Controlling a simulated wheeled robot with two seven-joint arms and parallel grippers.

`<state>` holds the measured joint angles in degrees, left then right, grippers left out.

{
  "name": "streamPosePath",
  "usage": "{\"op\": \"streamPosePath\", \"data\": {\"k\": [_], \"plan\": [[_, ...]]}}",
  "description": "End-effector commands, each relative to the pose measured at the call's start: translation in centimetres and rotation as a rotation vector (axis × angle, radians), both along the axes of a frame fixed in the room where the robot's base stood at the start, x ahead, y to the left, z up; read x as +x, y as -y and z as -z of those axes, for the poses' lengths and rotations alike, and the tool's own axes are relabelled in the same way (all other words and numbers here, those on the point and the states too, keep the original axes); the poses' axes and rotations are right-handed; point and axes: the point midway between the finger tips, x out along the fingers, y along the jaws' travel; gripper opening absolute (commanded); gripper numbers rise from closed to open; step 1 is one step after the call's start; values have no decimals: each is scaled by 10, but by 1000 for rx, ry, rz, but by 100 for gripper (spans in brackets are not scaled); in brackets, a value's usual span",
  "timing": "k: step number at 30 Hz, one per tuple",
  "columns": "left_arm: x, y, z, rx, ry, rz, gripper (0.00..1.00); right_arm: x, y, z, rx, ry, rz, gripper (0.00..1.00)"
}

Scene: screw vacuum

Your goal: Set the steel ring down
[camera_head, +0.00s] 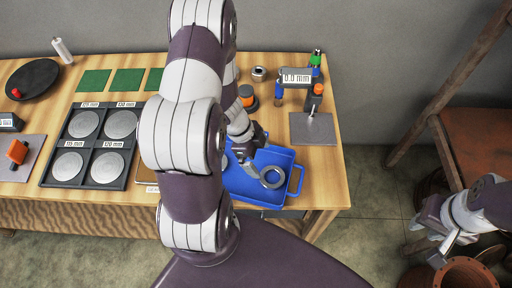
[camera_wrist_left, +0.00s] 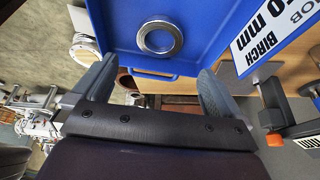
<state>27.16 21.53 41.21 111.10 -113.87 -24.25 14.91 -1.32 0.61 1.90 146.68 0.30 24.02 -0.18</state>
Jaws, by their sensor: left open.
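The steel ring (camera_head: 281,183) lies flat in the blue tray (camera_head: 295,160), toward the tray's front right. It also shows in the left wrist view (camera_wrist_left: 140,40), resting on the blue floor of the tray. My left gripper (camera_head: 254,166) is over the tray, just left of the ring. In the left wrist view its two fingers (camera_wrist_left: 155,74) are spread apart with nothing between them, and the ring is beyond the tips, apart from both fingers. My right gripper (camera_head: 436,236) hangs off to the right, away from the table; its jaw opening is unclear.
A dark tray with round discs (camera_head: 76,150) stands left on the wooden table. A grey plate with a post (camera_head: 313,130) and a labelled stand (camera_head: 296,76) are behind the blue tray. A wooden easel-like frame (camera_head: 450,80) and terracotta pots (camera_head: 464,275) are at right.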

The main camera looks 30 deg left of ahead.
Motion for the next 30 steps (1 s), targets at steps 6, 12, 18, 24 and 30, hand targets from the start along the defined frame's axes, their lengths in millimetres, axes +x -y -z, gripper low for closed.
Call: {"op": "streamPosePath", "data": {"k": [6, 12, 18, 24, 30], "plan": [[2, -9, -23, 11, 8, -16, 100, 0, 0, -8, 0, 0, 0, 34], [51, -22, -74, 200, 119, -369, 100, 0, 0, -8, 0, 0, 0, 34], [27, -6, -141, 296, 44, -914, 100, 0, 0, -8, 0, 0, 0, 34], [-24, 44, -167, 209, -171, -1191, 100, 0, 0, -8, 0, 0, 0, 34], [-37, 59, -171, 174, -238, -1243, 100, 0, 0, -8, 0, 0, 0, 34]]}}
